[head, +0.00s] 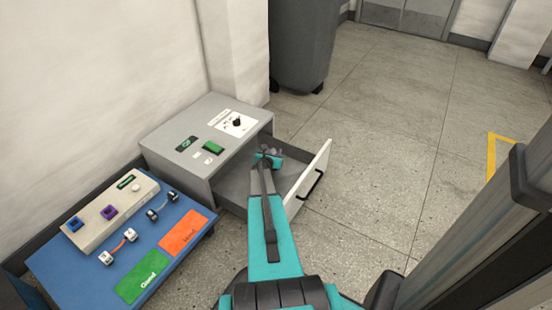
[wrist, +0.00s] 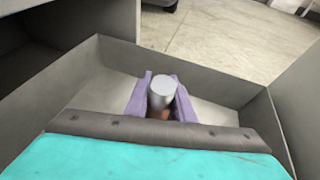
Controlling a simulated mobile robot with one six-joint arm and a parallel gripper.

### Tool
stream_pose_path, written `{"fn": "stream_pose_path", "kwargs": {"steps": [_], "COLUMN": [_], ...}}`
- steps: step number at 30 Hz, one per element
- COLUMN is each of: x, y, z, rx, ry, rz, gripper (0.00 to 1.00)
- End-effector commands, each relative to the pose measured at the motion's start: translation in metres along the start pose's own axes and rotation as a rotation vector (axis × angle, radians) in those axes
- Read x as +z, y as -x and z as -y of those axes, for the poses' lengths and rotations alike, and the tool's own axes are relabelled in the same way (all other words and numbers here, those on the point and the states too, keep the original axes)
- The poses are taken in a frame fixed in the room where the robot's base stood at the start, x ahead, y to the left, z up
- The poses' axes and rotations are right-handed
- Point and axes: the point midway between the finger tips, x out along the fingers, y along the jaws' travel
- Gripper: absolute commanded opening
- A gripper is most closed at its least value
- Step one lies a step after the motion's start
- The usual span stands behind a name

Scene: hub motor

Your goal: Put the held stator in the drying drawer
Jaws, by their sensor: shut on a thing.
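The stator (wrist: 162,92) shows in the wrist view as a light grey cylinder end with a copper-coloured part below it. My gripper (wrist: 158,108) is shut on it, with a purple finger on each side. Both are over the inside of the open drying drawer (wrist: 75,90), between its grey walls. In the head view my gripper (head: 268,158) is at the open drawer (head: 318,162), which is pulled out of the grey cabinet. My arm hides much of the drawer there. I cannot tell whether the stator touches the drawer floor.
The grey cabinet (head: 190,125) has a green switch and a dial on top. A blue table (head: 75,265) stands at the left with a green pad (head: 142,277), an orange pad (head: 187,232) and small parts. A dark bin (head: 303,45) stands behind.

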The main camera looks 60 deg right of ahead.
Motion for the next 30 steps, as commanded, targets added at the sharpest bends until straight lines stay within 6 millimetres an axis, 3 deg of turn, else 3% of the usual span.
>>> {"fn": "stream_pose_path", "kwargs": {"steps": [9, 26, 27, 30], "x": [-0.036, -0.043, -0.044, -0.043], "y": [-0.016, -0.017, -0.018, -0.017], "z": [-0.001, -0.002, -0.002, -0.002], "rx": [0.000, 0.001, 0.002, 0.002], "ry": [0.001, 0.001, 0.000, 0.001], "rz": [0.001, 0.001, 0.000, 0.000], "gripper": [0.00, 0.00, 0.23, 0.40]}}
